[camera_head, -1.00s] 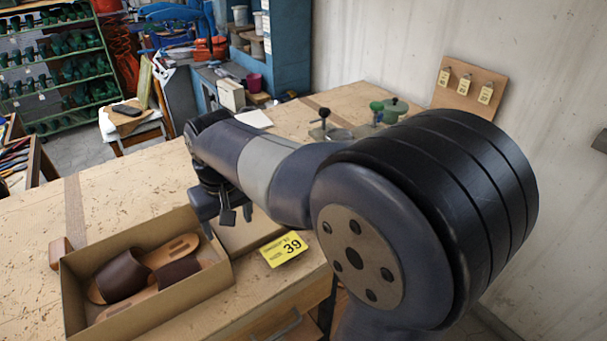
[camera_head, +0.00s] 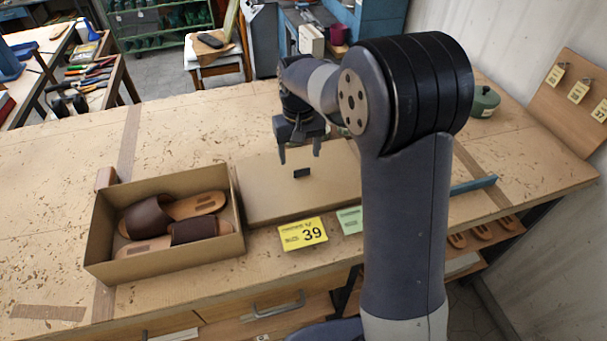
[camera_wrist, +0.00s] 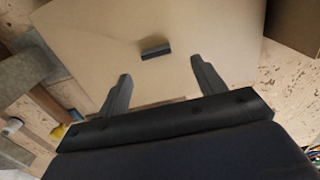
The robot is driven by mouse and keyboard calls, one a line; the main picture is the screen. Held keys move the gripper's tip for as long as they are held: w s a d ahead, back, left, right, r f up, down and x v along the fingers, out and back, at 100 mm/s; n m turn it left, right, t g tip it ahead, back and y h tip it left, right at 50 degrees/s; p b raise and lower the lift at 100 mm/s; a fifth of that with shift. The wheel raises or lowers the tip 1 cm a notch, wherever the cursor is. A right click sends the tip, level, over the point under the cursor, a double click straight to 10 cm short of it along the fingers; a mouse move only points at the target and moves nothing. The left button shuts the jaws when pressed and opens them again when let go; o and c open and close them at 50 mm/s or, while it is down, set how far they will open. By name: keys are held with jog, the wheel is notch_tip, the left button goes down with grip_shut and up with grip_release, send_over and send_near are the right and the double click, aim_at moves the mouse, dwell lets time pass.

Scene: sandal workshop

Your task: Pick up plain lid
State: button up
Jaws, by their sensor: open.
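The plain lid (camera_head: 262,200) is a flat brown cardboard panel on the workbench, just right of the open shoe box. A small dark block-shaped grip (camera_head: 301,173) sits on its top. My gripper (camera_head: 299,154) is open and empty, above the lid near that grip. In the wrist view, the lid (camera_wrist: 205,30) fills much of the picture, and the dark grip (camera_wrist: 156,50) lies ahead of and between my spread fingers (camera_wrist: 160,72). My arm hides the lid's right part in the head view.
The open box (camera_head: 165,258) with brown sandals (camera_head: 180,225) stands left of the lid. A yellow size 39 card (camera_head: 302,234) and a green card (camera_head: 350,220) lie in front. A blue bar (camera_head: 474,186) lies right of my arm.

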aim_at(302, 170)
jog(key=f, duration=0.1)
jog(key=f+p, duration=0.1)
jog(key=f, duration=0.2)
jog(key=shift+s+d+f+p, duration=0.1)
jog(key=shift+s+d+p, duration=0.2)
jog(key=shift+f, duration=0.5)
jog(key=c, duration=1.1)
